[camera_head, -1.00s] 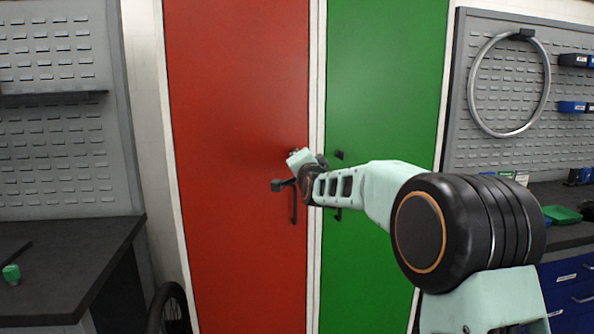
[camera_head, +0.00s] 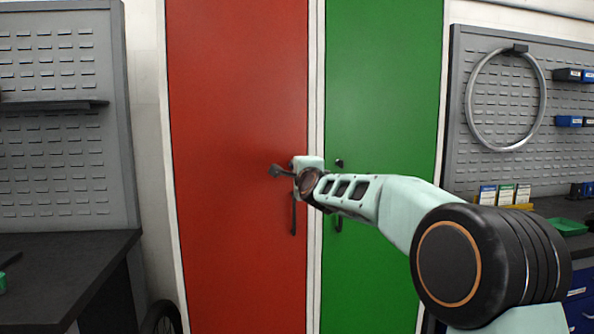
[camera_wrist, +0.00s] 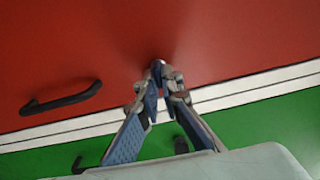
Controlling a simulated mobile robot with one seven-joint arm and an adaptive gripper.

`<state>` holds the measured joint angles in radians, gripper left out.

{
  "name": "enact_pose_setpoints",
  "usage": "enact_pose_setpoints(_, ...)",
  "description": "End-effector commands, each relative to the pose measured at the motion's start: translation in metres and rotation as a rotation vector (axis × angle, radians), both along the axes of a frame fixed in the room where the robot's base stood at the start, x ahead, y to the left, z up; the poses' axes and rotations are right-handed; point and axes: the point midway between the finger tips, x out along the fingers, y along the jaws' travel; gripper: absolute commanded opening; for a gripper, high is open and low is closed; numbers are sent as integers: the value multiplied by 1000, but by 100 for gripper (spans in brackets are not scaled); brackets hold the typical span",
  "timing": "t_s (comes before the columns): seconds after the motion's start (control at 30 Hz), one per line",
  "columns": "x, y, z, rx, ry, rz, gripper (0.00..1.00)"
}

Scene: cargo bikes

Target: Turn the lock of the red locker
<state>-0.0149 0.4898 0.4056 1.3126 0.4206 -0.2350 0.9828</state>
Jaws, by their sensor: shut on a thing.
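The red locker (camera_head: 235,120) stands ahead as a tall red door, and it fills the top of the wrist view (camera_wrist: 75,40). Its dark vertical handle (camera_head: 293,214) is below my wrist and shows at the left of the wrist view (camera_wrist: 60,97). My gripper (camera_wrist: 157,70) is at the right edge of the red door, above the handle. Its blue-padded fingers meet at their tips on the small pale lock (camera_wrist: 158,63), which is mostly hidden between them.
The green locker (camera_head: 385,100) adjoins on the right, with its own small lock (camera_head: 339,163) and dark handle (camera_head: 338,221). A dark workbench (camera_head: 60,265) stands at left, with a wheel (camera_head: 163,318) beside it. A pegboard with a hanging rim (camera_head: 470,100) is at right.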

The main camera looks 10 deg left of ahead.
Motion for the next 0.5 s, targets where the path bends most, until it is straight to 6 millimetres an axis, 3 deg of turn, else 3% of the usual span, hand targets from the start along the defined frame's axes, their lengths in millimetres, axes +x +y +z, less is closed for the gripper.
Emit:
enact_pose_setpoints(0.37, 0, 0, 2, 8, 0, 0, 0)
enact_pose_setpoints(0.5, 0, 0, 1, 7, 0, 0, 18)
